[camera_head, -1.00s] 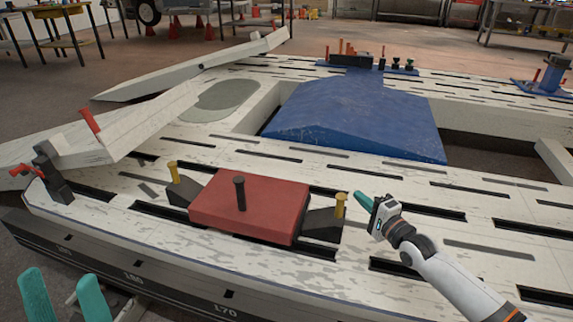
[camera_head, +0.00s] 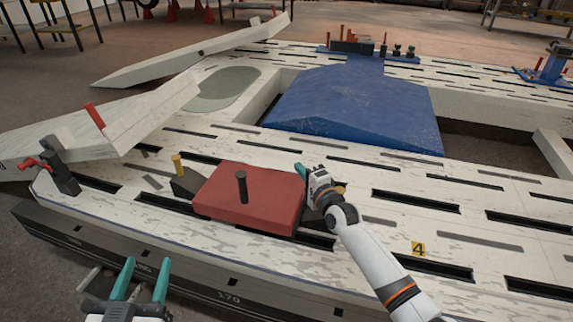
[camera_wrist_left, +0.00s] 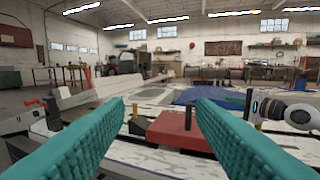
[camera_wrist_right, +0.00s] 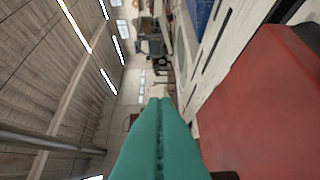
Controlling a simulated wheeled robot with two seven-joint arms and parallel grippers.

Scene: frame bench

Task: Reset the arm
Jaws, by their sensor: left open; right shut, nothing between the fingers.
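My right arm comes in from the lower right of the head view. Its gripper (camera_head: 299,170) is shut and empty, just above or beside the right end of the red block. Its teal fingers (camera_wrist_right: 158,140) are pressed together in the right wrist view, with the red block (camera_wrist_right: 265,110) to their right. My left gripper (camera_head: 140,279) is open and empty at the lower left of the head view, in front of the bench's near edge. Its two teal fingers (camera_wrist_left: 160,130) stand wide apart in the left wrist view.
The white slotted frame bench (camera_head: 400,180) fills the middle. On it are the red block (camera_head: 262,200) with a black post (camera_head: 241,186), a yellow-topped pin (camera_head: 177,163), a blue ramp plate (camera_head: 350,110) and a red-handled clamp (camera_head: 60,175). The bench right of my right arm is mostly clear.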

